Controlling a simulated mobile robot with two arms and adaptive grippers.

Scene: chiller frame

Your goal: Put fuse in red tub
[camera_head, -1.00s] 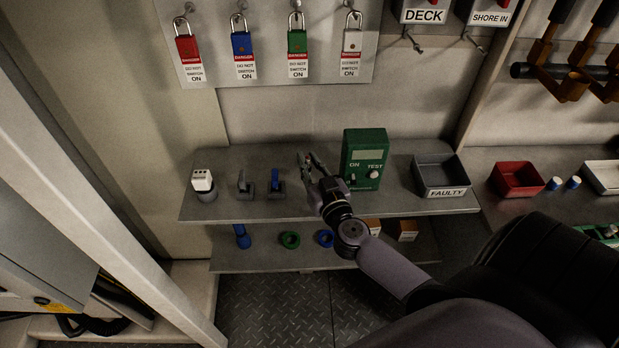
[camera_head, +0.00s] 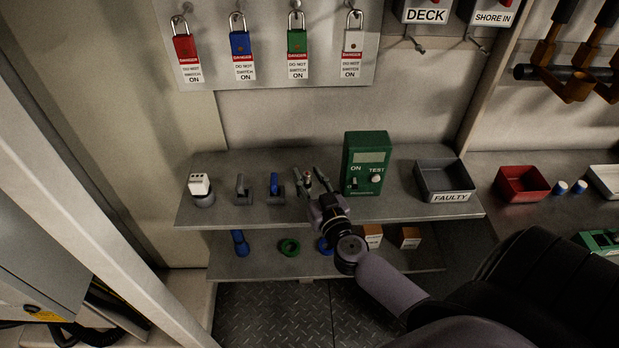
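The red tub (camera_head: 522,185) stands on the right-hand bench, right of the grey FAULTY bin. My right gripper (camera_head: 309,177) is over the upper shelf, just left of the green tester. Its two fingers are spread apart. A small brownish-tipped thing (camera_head: 307,175) shows between the fingers; it may be a fuse, but it is too small to be sure, and I cannot tell whether the fingers touch it. Two small blue-and-white cylinders (camera_head: 560,187) are right of the red tub. My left gripper is not in view.
The green tester (camera_head: 366,163) and grey FAULTY bin (camera_head: 444,181) stand on the upper shelf (camera_head: 400,209). A white plug-like part (camera_head: 200,187), a grey switch (camera_head: 242,190) and a blue switch (camera_head: 275,187) stand left of my gripper. Padlocks hang above. Rings and boxes lie on the lower shelf.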

